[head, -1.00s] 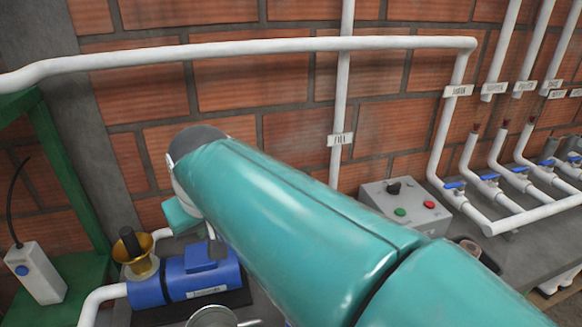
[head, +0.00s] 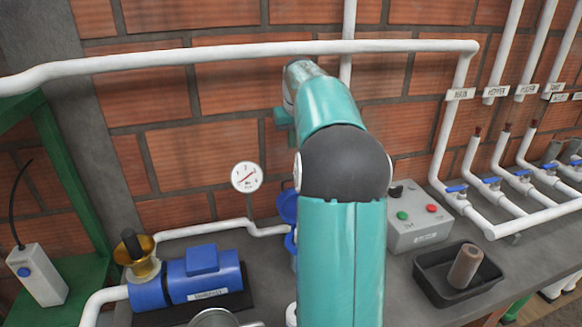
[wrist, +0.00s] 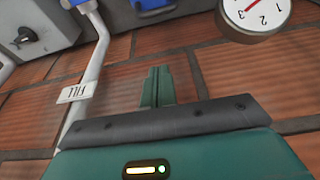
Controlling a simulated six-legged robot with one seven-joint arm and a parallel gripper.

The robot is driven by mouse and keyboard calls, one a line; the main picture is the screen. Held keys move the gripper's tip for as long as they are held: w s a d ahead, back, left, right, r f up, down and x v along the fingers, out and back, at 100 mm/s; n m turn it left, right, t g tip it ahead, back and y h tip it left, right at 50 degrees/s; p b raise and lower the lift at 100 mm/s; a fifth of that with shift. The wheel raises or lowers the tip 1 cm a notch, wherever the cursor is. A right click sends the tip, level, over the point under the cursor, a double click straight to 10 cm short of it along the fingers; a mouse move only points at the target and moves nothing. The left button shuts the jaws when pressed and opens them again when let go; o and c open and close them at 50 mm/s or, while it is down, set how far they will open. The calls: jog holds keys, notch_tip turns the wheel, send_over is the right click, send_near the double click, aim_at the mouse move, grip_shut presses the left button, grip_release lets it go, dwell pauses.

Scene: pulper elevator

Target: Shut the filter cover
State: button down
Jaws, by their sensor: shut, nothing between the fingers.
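A blue round part that looks like the filter cover (head: 287,207) shows in the head view just left of my arm, above a blue housing (head: 290,243). My arm hides much of both, and I cannot tell how far the cover stands open. My gripper (wrist: 158,85) shows in the wrist view with its fingers together and empty, in front of the brick wall. In the head view my arm reaches up towards the wall, and the fingertips cannot be made out there.
A blue pump (head: 203,272) with a brass funnel stands left. A pressure gauge (head: 247,177) is left of my arm. A control box (head: 418,215) and a black tray (head: 430,283) holding a brown cylinder (head: 465,266) are right. A white pipe (head: 230,52) crosses the wall.

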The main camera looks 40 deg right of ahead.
jog(key=x, duration=1)
jog(key=s, duration=0.1)
jog(key=s+a, duration=0.2)
jog(key=shift+s+r, duration=0.15)
jog(key=shift+s, duration=0.2)
jog(key=shift+w, duration=0.1)
